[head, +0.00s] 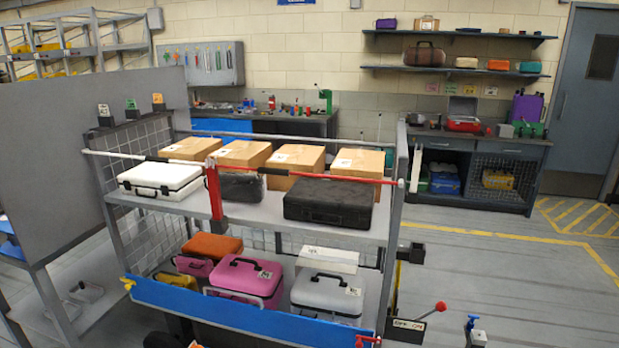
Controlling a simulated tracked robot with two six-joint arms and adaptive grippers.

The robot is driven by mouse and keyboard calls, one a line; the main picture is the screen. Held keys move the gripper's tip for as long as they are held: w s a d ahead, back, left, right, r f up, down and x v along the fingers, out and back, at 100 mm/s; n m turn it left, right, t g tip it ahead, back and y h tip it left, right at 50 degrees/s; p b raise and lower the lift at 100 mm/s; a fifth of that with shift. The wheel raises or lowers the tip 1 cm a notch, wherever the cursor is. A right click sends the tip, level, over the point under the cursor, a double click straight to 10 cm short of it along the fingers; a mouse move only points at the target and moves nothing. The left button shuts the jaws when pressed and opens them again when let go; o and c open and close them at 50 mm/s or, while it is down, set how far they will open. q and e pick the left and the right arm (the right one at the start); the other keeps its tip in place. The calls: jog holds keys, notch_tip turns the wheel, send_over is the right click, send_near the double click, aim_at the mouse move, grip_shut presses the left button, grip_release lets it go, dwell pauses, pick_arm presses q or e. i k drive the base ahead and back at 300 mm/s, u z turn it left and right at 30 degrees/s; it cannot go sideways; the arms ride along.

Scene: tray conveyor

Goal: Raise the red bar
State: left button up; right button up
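The red bar (335,178) runs nearly level along the front of the upper shelf's right half, from a red upright post (214,190) to the rack's right end post. It has a black sleeve (273,171) near its left end. It passes in front of the cardboard boxes and above a black case (328,201). A white bar (115,154) with a black sleeve (157,159) spans the left half, above a white case (160,179). I cannot make out either of my grippers in the head view.
A blue bar (235,312) crosses the front of the lower shelf, which holds pink, orange and grey cases. A red-knobbed lever (440,306) stands at the rack's lower right. A grey panel (80,160) stands at left.

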aim_at(260, 169)
jog(key=u, duration=0.05)
jog(key=i, duration=0.9)
jog(key=z, duration=0.2)
jog(key=k, duration=0.9)
jog(key=u, duration=0.2)
jog(key=i, duration=0.9)
jog(key=z, duration=0.1)
